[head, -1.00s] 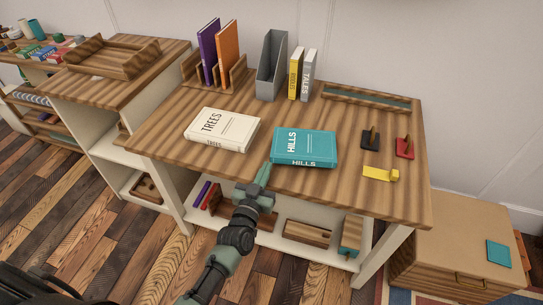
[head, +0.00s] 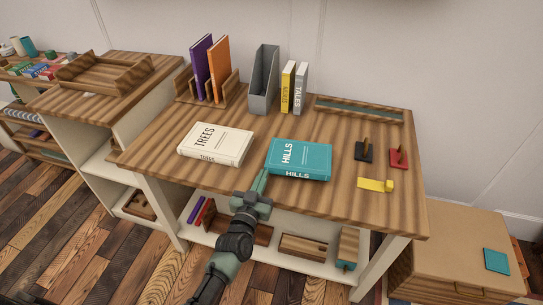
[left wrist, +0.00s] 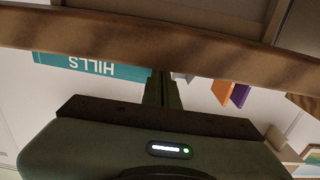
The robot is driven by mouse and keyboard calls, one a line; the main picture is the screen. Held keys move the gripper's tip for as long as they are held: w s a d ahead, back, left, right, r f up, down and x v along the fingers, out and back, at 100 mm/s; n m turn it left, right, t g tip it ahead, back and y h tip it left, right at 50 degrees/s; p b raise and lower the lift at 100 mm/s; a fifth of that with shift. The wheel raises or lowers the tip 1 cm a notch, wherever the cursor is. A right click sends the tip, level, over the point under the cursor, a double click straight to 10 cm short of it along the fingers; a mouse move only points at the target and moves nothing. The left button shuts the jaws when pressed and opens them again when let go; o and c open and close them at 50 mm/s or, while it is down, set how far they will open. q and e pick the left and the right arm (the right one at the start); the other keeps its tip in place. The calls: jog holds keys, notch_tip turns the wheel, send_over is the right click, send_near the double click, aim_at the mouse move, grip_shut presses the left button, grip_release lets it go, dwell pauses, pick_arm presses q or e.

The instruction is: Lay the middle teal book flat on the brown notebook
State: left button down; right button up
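A teal book titled HILLS (head: 300,158) lies flat near the front of the wooden table; its spine faces me. The left wrist view shows the spine upside down (left wrist: 90,64). My left gripper (head: 261,181) is at the table's front edge, by the book's front left corner. Its fingers (left wrist: 162,90) look closed together, with nothing seen between them. I cannot tell whether they touch the book. I cannot pick out a brown notebook. My right gripper is not in view.
A white TREES book (head: 215,144) lies left of the teal one. Behind stand a rack with purple and orange books (head: 208,95), a grey file holder (head: 263,82) and yellow and grey books (head: 293,88). Hooks and a yellow object (head: 375,185) lie right.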

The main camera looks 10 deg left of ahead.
aim_at(268, 165)
pick_arm(q)
jog(key=shift+w+b, duration=0.5)
jog(key=shift+w, duration=0.9)
jog(key=shift+w+d+b, duration=0.15)
jog(key=shift+w+b, duration=0.5)
jog(key=shift+w, duration=0.9)
jog(key=shift+w+b, duration=1.05)
jog(key=shift+w, duration=0.95)
jog(key=shift+s+r+p, duration=0.1)
jog(key=shift+s+p, duration=1.15)
jog(key=shift+s, duration=0.7)
jog(key=shift+s, duration=0.1)
